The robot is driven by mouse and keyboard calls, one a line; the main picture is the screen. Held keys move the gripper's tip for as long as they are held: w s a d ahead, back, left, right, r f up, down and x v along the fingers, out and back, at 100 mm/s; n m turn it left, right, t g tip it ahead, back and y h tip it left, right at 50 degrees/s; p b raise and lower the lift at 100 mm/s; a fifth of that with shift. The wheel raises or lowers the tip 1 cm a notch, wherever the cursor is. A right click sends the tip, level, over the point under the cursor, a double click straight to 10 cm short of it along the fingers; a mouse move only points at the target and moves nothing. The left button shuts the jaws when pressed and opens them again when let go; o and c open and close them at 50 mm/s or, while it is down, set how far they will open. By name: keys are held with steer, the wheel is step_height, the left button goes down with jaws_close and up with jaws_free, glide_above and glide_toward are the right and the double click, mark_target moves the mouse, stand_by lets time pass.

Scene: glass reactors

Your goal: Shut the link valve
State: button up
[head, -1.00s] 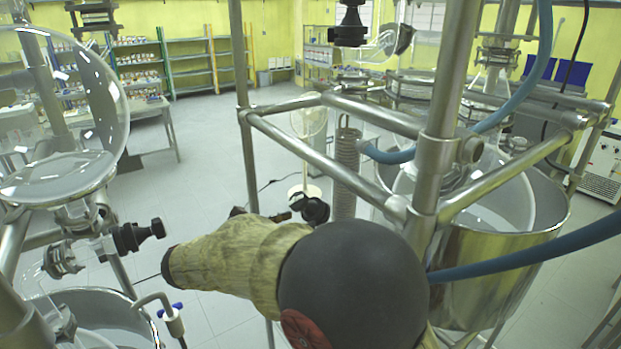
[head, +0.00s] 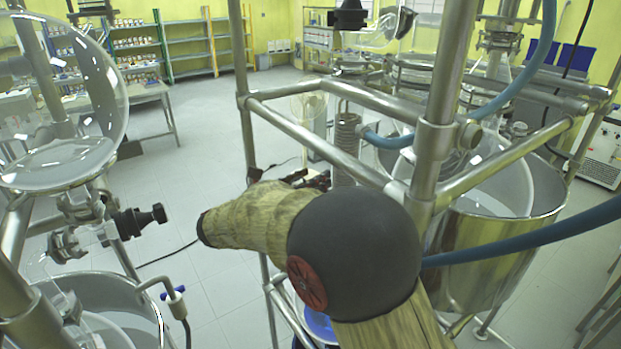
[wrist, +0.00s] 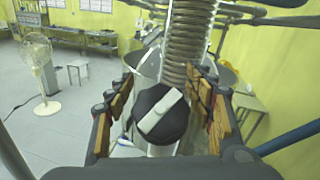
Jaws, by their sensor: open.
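In the wrist view a round black knob with a pale bar across its face (wrist: 160,116) sits between my fingers; it looks like the link valve. Its bar lies diagonally, lower left to upper right. My gripper (wrist: 162,80) is open, with one wood-coloured finger on each side of the knob. I cannot tell whether either finger touches it. In the head view my gripper (head: 292,179) shows only as small dark parts beyond my arm, in front of the metal frame; the knob cannot be made out there.
A metal coil (wrist: 190,45) rises just behind the knob. Frame bars (head: 310,130) and a steel vessel (head: 500,255) stand close on the right. A blue hose (head: 530,240) crosses at right. A glass reactor with another black valve (head: 138,221) stands left. Open floor lies between.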

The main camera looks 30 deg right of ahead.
steer(key=c, duration=0.3)
steer(key=c, duration=1)
